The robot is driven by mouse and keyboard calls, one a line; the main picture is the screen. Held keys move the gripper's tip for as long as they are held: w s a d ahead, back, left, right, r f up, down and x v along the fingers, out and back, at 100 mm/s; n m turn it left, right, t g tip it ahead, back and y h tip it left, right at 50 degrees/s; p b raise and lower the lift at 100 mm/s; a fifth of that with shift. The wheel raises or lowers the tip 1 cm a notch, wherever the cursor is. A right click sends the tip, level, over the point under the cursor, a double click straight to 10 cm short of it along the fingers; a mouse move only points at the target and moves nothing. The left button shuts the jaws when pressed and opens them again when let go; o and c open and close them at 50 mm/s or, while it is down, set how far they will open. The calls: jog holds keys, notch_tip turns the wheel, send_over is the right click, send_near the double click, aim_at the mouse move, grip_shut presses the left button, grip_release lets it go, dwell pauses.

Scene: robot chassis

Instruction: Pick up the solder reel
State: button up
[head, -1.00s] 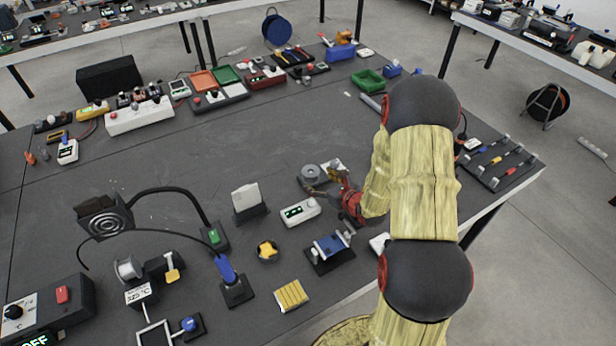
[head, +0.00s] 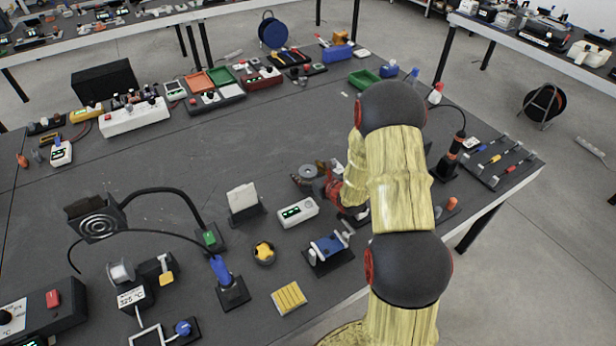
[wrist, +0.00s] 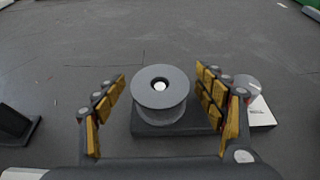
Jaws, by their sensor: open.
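A grey reel (head: 308,171) with a round centre hole, which I take as the solder reel, is on the dark table. In the wrist view the reel (wrist: 159,92) stands upright on its axis on a dark square base (wrist: 172,129). My gripper (wrist: 161,95) is open, with its yellow-padded fingers to the left and right of the reel. A gap shows on each side, so neither finger visibly touches it. In the head view my gripper (head: 315,180) is at the reel and partly hides it.
A white device with a green display (head: 298,212) and a blue-topped fixture (head: 328,248) stand in front of the gripper. A white spool (head: 121,272) is at the front left. In the wrist view a pale block (wrist: 262,113) lies right of the fingers. The table behind the reel is clear.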

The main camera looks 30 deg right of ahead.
jog(key=shift+c, duration=0.6)
jog(key=c, duration=1.1)
jog(key=shift+c, duration=0.3)
